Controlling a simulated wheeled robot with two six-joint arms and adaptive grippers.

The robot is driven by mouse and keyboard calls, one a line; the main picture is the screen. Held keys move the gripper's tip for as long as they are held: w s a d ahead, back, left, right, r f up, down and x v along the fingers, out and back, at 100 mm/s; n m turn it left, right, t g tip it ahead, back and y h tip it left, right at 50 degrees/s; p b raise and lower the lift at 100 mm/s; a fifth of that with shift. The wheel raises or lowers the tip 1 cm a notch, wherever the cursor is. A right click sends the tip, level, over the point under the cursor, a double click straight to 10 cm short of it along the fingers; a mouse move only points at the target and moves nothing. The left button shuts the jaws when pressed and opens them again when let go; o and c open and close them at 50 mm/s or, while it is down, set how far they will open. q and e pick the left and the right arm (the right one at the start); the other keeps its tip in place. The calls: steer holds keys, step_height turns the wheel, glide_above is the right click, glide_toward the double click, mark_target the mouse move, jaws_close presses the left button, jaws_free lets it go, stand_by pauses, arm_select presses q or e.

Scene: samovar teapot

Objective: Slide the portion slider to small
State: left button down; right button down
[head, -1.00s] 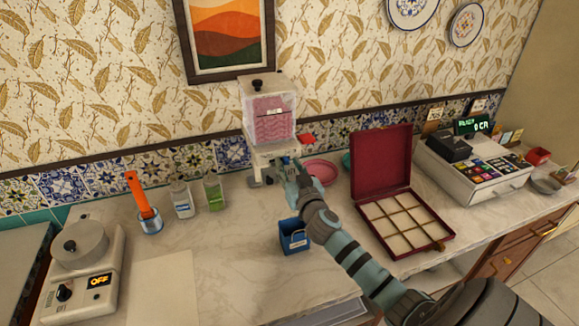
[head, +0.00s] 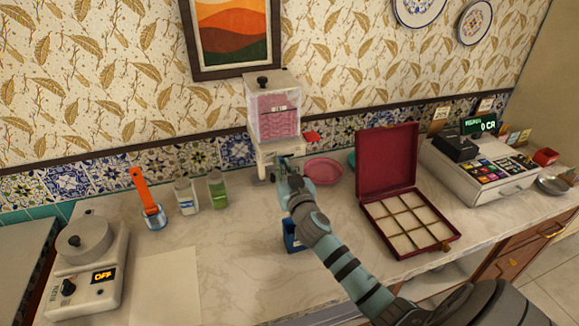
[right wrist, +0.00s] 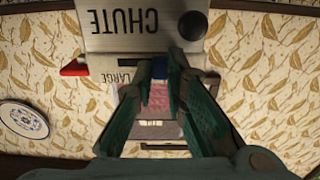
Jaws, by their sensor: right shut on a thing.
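The dispenser (head: 274,108) stands against the tiled wall, with pink contents behind its clear front. My right gripper (head: 285,164) is at its lower front, below the pink window. In the right wrist view the dispenser is upside down, with the words CHUTE (right wrist: 124,22) and LARGE (right wrist: 117,78) readable. There my right gripper (right wrist: 160,78) is shut on a small blue piece, the portion slider (right wrist: 160,67). The LARGE label is left of the fingers in that view. The fingers hide much of the slider's track and any other label. My left gripper is out of view.
A red part (head: 311,136) sticks out at the dispenser's right. A pink plate (head: 324,172) and an open red box (head: 388,190) stand to the right. A blue container (head: 291,238) is partly behind my arm.

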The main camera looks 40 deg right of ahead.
steer(key=c, duration=1.7)
jaws_free()
steer(key=shift+a, duration=0.15)
steer(key=shift+o, duration=0.5)
steer(key=shift+a, duration=0.15)
steer(key=shift+w, duration=0.1)
steer(key=shift+s, duration=0.45)
steer(key=v, duration=1.1)
steer(key=shift+a, duration=0.15)
